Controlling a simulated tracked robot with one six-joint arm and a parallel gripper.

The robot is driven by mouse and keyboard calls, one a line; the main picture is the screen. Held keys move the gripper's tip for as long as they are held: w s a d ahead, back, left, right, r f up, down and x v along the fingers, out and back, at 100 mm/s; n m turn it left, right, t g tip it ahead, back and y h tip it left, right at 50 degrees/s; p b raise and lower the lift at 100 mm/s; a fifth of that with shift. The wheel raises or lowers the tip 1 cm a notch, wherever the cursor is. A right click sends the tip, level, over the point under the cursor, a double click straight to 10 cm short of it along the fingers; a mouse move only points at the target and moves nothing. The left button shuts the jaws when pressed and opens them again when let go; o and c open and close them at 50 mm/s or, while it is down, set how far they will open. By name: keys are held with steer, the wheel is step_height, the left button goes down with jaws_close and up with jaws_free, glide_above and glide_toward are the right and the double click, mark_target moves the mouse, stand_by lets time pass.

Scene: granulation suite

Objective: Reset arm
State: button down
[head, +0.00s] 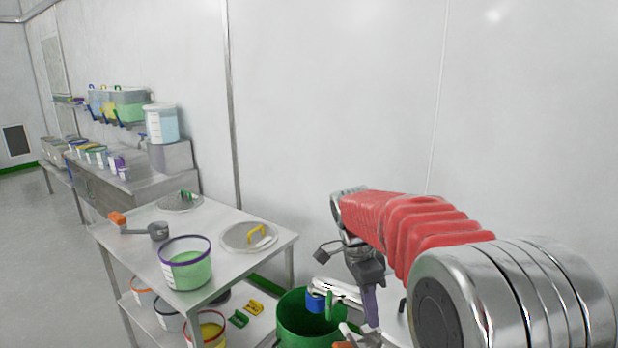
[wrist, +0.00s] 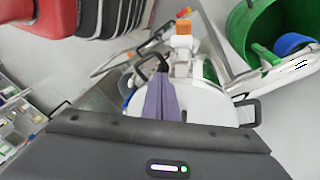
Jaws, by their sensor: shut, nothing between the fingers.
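My arm reaches in from the right in the head view with a red ribbed sleeve. My gripper (head: 371,308) hangs at its end, pointing down, beside the green bin (head: 296,324). Its purple fingers also show in the wrist view (wrist: 163,98), together and with nothing between them. Under them in the wrist view is a white round surface (wrist: 205,108) with black handles and an orange-topped fitting (wrist: 183,28). I cannot tell whether the fingers touch it.
A steel cart (head: 222,217) at centre left bears a purple-rimmed tub of green material (head: 186,268), two lids and an orange-handled scoop (head: 158,230). Tubs and clips sit on its lower shelf. A bench with containers (head: 130,182) stands along the wall. Floor at far left is clear.

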steer(key=s+d+r+n+t+y, duration=0.1)
steer(key=s+r+n+t, duration=0.1)
steer(key=s+n, duration=0.6)
steer(key=s+d+r+n+t+y, duration=0.1)
steer(key=s+r+n+t, duration=0.2)
steer(key=s, duration=1.3)
steer(key=n+t, duration=0.2)
steer(key=n, duration=0.2)
steer(key=shift+n, duration=0.4)
